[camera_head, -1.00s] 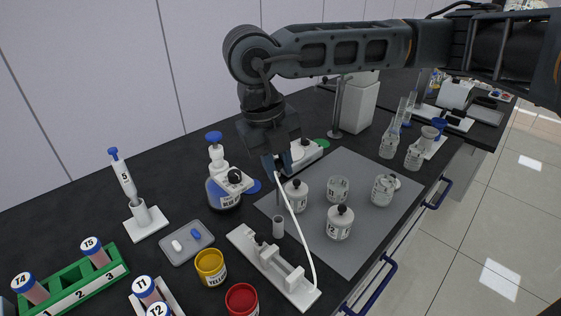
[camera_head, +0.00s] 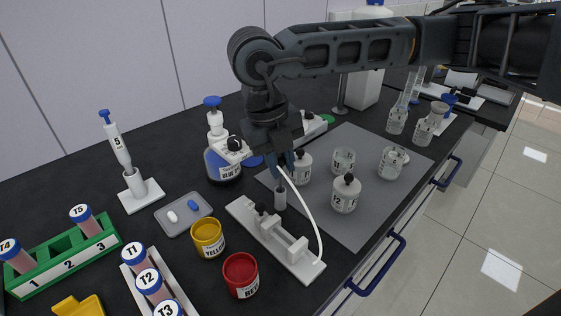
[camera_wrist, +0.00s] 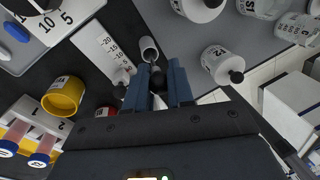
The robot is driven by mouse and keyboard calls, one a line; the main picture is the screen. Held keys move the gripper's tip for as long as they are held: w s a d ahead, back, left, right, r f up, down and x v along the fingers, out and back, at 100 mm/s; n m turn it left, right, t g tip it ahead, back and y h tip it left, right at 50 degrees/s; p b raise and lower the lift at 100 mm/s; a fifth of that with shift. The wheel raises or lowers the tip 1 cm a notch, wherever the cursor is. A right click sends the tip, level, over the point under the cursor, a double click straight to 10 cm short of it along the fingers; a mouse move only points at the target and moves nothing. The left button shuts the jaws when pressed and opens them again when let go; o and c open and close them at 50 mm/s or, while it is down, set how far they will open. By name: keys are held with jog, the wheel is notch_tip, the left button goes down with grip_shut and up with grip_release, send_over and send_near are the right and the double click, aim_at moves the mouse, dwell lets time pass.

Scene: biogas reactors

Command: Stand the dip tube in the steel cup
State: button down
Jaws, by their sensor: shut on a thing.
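My gripper (camera_head: 280,164) is shut on the dip tube, close above the steel cup. In the wrist view, a dark round part shows between the fingers (camera_wrist: 166,88). The dip tube's thin grey lower length (camera_head: 280,181) points down at the cup, roughly upright. A white hose (camera_head: 308,205) curves from the gripper down to the right end of the white stand. The steel cup (camera_head: 280,199) is a small grey cylinder standing upright beside the stand; in the wrist view it is just beyond the fingertips (camera_wrist: 148,48). I cannot tell how far the tube's lower end is inside the cup.
The white stand (camera_head: 260,232) lies right in front of the cup. Black-capped bottles (camera_head: 345,194) stand on the grey mat (camera_head: 355,228) to the right. Yellow (camera_head: 208,239) and red (camera_head: 241,276) jars stand in front.

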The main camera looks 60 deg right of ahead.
jog(key=shift+f, duration=0.35)
jog(key=c, duration=0.9)
grip_release()
jog(key=shift+o, duration=0.3)
jog(key=o, duration=0.4)
jog(key=shift+r, duration=0.1)
jog(key=shift+r+p, duration=1.05)
jog(key=shift+r, duration=2.4)
